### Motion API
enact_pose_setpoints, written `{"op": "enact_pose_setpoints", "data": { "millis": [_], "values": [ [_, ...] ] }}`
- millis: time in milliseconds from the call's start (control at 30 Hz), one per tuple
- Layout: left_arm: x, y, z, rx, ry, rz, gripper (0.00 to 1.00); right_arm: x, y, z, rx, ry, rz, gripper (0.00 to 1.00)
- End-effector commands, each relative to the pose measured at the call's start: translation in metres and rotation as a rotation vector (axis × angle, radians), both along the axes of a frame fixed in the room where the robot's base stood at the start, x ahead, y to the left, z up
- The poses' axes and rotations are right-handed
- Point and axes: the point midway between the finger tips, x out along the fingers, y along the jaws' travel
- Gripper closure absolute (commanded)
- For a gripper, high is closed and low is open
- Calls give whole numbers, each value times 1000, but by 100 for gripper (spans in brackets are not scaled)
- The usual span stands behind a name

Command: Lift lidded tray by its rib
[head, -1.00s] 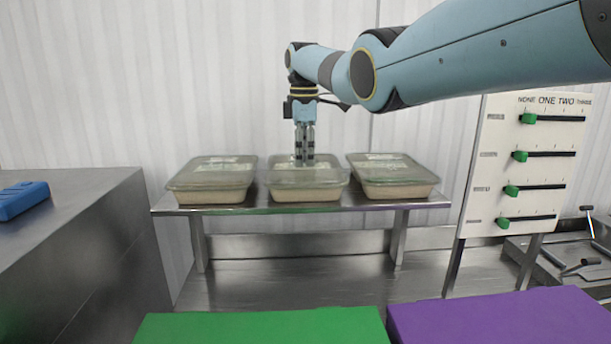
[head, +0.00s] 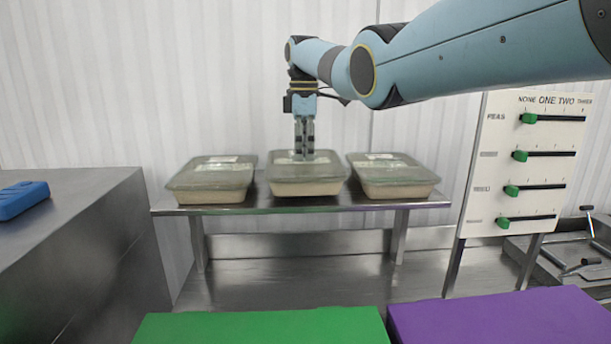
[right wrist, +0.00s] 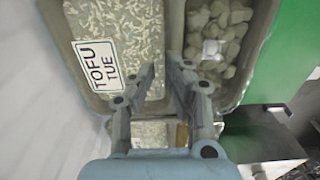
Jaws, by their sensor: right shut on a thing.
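The middle lidded tray (head: 306,188) has a clear lid over pale contents. It appears slightly raised above the metal shelf (head: 240,209). My right gripper (head: 304,156) points straight down at the middle of its lid and is shut on its rib, which the fingers mostly hide. The right wrist view shows the tray (right wrist: 85,98) with a "TOFU TUE" label (right wrist: 96,67), grain-like contents on the left and pale chunks on the right. The fingers (right wrist: 164,75) close in between these two parts. My left gripper is not in view.
Similar lidded trays stand close by on the left (head: 210,196) and right (head: 398,192). A slider board (head: 530,165) stands at the right. A green block (head: 260,326) and a purple block (head: 505,318) are in front. A blue object (head: 22,200) lies on the left counter.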

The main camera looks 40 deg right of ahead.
Motion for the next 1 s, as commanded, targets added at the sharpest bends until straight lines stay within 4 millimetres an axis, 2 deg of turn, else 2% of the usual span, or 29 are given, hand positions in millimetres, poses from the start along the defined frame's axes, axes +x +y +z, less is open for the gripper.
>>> {"op": "enact_pose_setpoints", "data": {
  "millis": [533, 1000],
  "values": [
    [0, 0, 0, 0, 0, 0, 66, 0, 0, 31, -1, -2, 0, 100],
    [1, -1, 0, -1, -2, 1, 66, 0, 0, 38, -1, -2, 0, 100]
  ]
}}
